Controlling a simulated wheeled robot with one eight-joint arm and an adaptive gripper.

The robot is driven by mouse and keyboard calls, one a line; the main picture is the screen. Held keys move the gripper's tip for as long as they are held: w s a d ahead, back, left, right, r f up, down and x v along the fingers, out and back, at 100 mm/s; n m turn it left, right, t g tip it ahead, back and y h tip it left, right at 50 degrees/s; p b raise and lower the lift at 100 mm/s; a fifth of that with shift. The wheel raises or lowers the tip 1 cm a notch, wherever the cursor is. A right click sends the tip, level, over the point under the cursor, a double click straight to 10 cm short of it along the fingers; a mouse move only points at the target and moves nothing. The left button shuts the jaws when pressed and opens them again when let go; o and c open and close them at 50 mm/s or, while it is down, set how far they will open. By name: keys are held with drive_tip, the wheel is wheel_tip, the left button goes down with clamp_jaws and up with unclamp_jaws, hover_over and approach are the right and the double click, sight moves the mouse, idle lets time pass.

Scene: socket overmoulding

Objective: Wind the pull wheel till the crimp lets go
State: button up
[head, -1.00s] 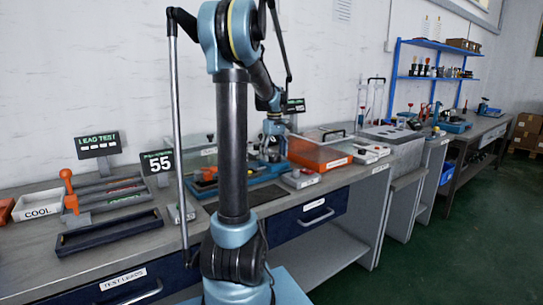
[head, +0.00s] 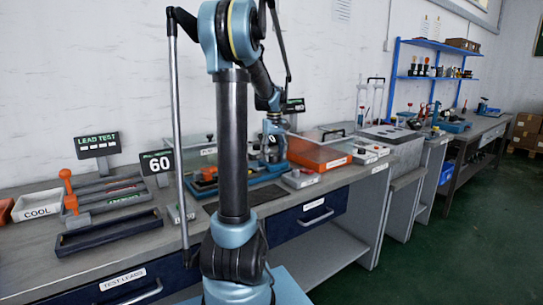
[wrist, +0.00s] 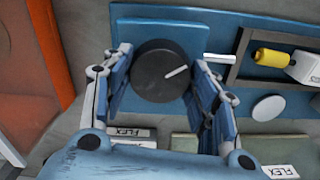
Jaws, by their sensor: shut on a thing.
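The pull wheel (wrist: 144,82) is a round black knob with a white pointer line angled up and to the right in the wrist view. My gripper (wrist: 160,75) has one finger on each side of it and is shut on its rim. In the head view my gripper (head: 272,146) is low over the blue fixture behind my arm, and the wheel cannot be made out there. To the wheel's right are a short white bar (wrist: 219,58) and a yellow cylindrical piece (wrist: 272,57) beside a white block. I cannot tell which part is the crimp. A display (head: 158,165) reads 60.
An orange-red panel (wrist: 30,60) stands at left. In the head view a LEAD TEST sign (head: 97,144) stands at left, near a dark empty tray (head: 108,235).

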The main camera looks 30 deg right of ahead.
sight(273, 154)
drive_tip(key=shift+m, duration=1.9)
drive_tip(key=shift+a, duration=0.1)
drive_tip(key=o, duration=1.1)
drive_tip(key=shift+c, duration=0.2)
wheel_tip(273, 154, up, 12)
drive_tip(key=shift+w+f, duration=0.1)
